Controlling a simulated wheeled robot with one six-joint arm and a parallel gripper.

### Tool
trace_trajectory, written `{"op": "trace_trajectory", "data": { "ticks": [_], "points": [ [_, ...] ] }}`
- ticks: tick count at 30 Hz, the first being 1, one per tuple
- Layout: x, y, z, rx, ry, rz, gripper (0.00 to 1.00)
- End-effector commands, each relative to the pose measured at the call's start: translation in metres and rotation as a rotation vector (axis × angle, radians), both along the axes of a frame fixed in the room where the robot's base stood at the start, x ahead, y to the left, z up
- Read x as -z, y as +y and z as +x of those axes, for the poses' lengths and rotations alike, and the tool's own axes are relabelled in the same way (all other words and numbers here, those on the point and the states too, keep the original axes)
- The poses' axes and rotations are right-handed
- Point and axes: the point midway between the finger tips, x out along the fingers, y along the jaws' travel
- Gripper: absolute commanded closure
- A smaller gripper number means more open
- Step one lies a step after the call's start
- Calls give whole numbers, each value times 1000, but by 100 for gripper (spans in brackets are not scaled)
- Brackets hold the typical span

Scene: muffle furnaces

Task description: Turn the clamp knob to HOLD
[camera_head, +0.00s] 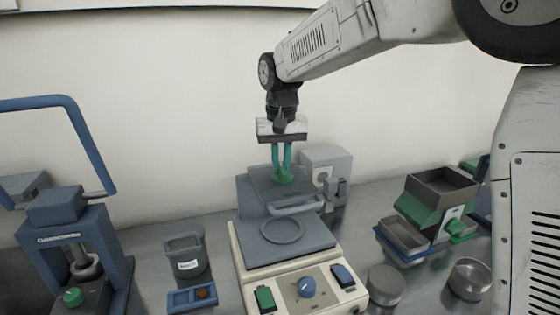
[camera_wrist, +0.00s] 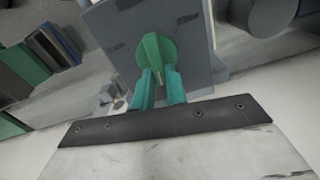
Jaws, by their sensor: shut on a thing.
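The clamp knob (camera_head: 284,181) is green and sits on top of the grey upright part (camera_head: 250,192) at the back of the cream machine. My gripper (camera_head: 281,165) points down from above, with its two teal fingers shut on the knob. The wrist view shows the green knob (camera_wrist: 155,49) beyond my fingers (camera_wrist: 161,78), on a grey plate (camera_wrist: 115,30) with small dark labels at left and right. The fingers hide part of the knob.
A blue press (camera_head: 115,250) and dark bin (camera_head: 187,257) stand left. Green-and-grey trays (camera_head: 405,232) and round metal pots (camera_head: 470,278) stand right.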

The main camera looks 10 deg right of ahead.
Motion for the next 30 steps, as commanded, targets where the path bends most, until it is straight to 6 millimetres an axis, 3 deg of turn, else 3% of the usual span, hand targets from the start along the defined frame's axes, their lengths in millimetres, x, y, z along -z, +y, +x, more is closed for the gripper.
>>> {"op": "trace_trajectory", "data": {
  "ticks": [12, 29, 30],
  "points": [
    [-1, -3, 1, 188, -5, 2, 100],
    [-1, -3, 1, 213, -5, 2, 100],
    [-1, -3, 1, 213, -5, 1, 75]
  ]
}}
